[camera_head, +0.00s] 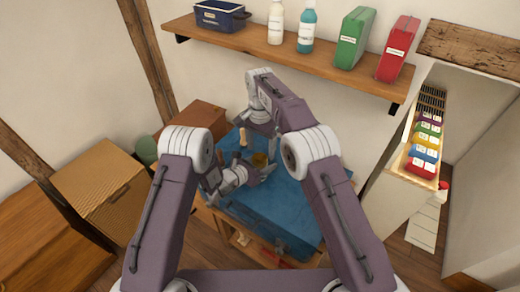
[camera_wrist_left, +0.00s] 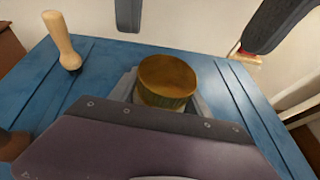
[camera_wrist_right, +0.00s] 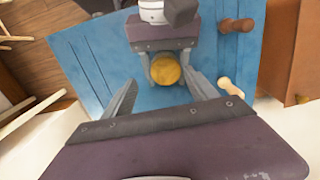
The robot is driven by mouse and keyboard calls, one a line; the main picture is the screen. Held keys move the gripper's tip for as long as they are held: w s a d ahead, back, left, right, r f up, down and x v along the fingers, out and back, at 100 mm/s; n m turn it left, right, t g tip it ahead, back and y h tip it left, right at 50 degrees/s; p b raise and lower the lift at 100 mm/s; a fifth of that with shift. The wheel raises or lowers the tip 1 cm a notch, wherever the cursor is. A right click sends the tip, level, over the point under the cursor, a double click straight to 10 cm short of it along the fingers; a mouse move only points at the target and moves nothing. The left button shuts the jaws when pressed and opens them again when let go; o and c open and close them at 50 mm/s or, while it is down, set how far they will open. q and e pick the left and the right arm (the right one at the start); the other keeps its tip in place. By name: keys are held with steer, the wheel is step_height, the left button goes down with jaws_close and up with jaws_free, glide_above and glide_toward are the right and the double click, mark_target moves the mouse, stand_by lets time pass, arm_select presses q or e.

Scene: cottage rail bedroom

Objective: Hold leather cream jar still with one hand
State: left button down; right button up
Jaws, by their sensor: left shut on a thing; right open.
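The leather cream jar (camera_wrist_left: 167,80) has a round golden-brown lid. It stands on the blue table top (camera_head: 285,215); it also shows in the head view (camera_head: 260,160) and the right wrist view (camera_wrist_right: 165,71). My left gripper (camera_head: 262,176) is shut on the jar, with a finger on each side of it, seen in the left wrist view (camera_wrist_left: 168,92). My right gripper (camera_wrist_right: 160,92) is open and empty, above the table with the jar beyond and between its fingers in its wrist view. The jar's lower part is hidden by the left gripper.
A pale wooden-handled tool (camera_wrist_left: 64,42) stands on the table near the jar. A brown handle-like piece (camera_wrist_right: 237,25) lies at the table's side. A wall shelf (camera_head: 285,55) with bottles and boxes hangs behind. A box of coloured packs (camera_head: 425,145) is at right.

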mark_target(260, 158)
steer(key=r, duration=0.2)
steer(key=shift+w+a+r, duration=0.1)
steer(key=shift+w+r, duration=0.1)
steer(key=shift+r, duration=0.2)
steer(key=shift+w+a+r, duration=0.1)
steer(key=shift+w+r, duration=0.05)
steer(key=shift+w, duration=0.05)
step_height(260, 158, down, 8)
steer(key=shift+f, duration=0.15)
steer(key=c, duration=1.3)
steer(key=o, duration=1.4)
step_height(260, 158, up, 5)
steer(key=shift+f, duration=0.2)
arm_select(q)
steer(key=shift+c, duration=2.1)
jaws_free()
